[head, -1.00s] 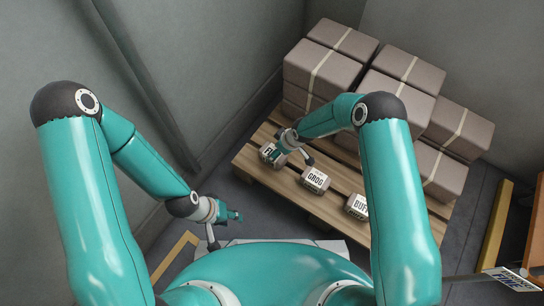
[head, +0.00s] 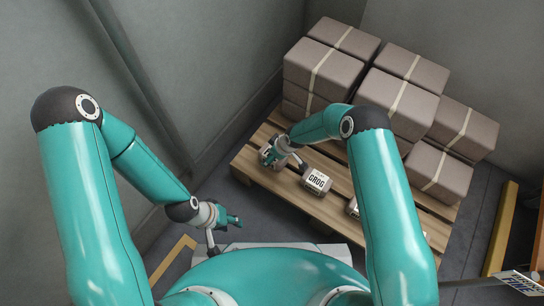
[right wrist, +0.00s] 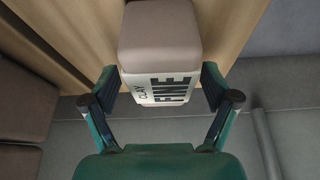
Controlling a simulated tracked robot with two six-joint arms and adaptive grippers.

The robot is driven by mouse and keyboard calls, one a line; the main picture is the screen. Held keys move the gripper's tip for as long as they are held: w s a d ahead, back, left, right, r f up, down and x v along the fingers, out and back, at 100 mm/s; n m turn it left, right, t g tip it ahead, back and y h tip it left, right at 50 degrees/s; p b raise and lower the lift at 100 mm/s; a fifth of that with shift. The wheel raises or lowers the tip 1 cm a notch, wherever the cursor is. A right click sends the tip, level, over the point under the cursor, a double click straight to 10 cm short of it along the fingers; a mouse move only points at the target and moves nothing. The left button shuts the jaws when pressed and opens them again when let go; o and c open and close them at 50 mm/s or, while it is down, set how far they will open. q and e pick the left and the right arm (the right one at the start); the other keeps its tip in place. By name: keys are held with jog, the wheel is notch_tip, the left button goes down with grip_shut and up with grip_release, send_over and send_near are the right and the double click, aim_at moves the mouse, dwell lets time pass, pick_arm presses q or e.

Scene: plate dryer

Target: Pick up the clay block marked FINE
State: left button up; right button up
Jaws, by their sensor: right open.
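The clay block marked FINE (right wrist: 160,40) is a small grey-brown block with a white label. It lies at the left end of the pallet, where my right gripper (head: 279,153) mostly hides it in the head view. In the right wrist view, my open right gripper (right wrist: 160,84) has one finger on each side of the block's labelled end. I cannot tell whether either finger touches it. My left gripper (head: 226,232) is open and empty, low at the left, away from the pallet.
A block marked GROG (head: 317,182) lies just right of it on the wooden pallet (head: 284,189). Another block (head: 352,208) is partly hidden behind my right arm. Large strapped packages (head: 405,95) are stacked at the back. A card marked FINE (head: 522,282) is at the lower right.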

jog(key=shift+f+b, duration=0.25)
jog(key=shift+b, duration=0.1)
dwell(0.4)
jog(key=shift+w+r, duration=0.1)
grip_shut()
